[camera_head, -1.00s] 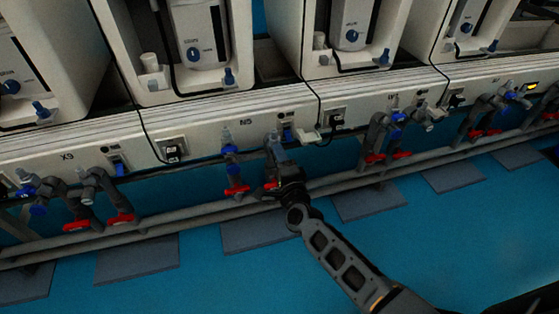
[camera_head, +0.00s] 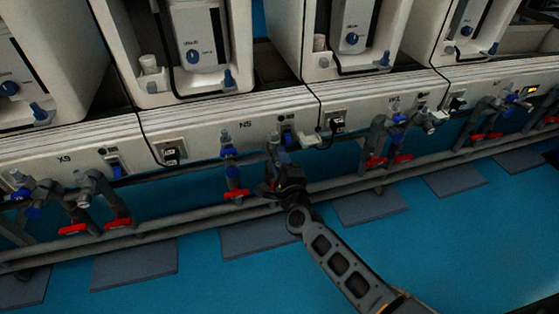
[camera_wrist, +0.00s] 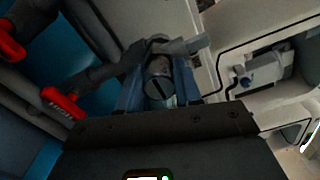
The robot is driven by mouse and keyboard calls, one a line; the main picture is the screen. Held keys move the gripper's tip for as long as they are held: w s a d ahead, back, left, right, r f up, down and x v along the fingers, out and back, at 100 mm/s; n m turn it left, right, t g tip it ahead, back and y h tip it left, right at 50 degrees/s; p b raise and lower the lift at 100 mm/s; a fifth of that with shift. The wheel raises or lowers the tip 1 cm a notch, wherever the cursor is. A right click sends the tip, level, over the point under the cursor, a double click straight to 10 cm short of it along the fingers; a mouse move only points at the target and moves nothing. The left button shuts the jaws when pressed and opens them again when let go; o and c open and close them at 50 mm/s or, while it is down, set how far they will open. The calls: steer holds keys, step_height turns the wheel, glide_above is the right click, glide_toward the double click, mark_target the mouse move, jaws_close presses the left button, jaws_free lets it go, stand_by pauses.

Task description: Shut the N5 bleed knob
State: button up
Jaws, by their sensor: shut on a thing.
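The N5 panel (camera_head: 205,139) is in the middle of the head view. Below it hang two valve fittings; the left one has a blue collar (camera_head: 228,151) and a red handle (camera_head: 237,194). My gripper (camera_head: 278,170) is at the right fitting and hides its lower part. In the wrist view, a round grey slotted knob (camera_wrist: 158,80) sits between the two fingers of my gripper (camera_wrist: 158,96), which is shut on it. A grey metal spout-like piece (camera_wrist: 182,46) lies just beyond the knob. How far the knob is turned cannot be told.
In the wrist view, a red handle (camera_wrist: 62,102) on a dark pipe is close to the left of my gripper. Long grey pipes (camera_head: 340,186) run below the panels. Neighbouring valves with red handles (camera_head: 118,223) stand left and right. The blue floor in front is mostly clear.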

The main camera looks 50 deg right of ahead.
steer(key=shift+s+d, duration=0.1)
steer(key=shift+d, duration=0.05)
steer(key=o, duration=1)
steer(key=shift+o, duration=0.2)
steer(key=p+v, duration=0.1)
steer(key=v, duration=0.6)
steer(key=shift+s+a+p, duration=0.3)
steer(key=shift+p, duration=0.1)
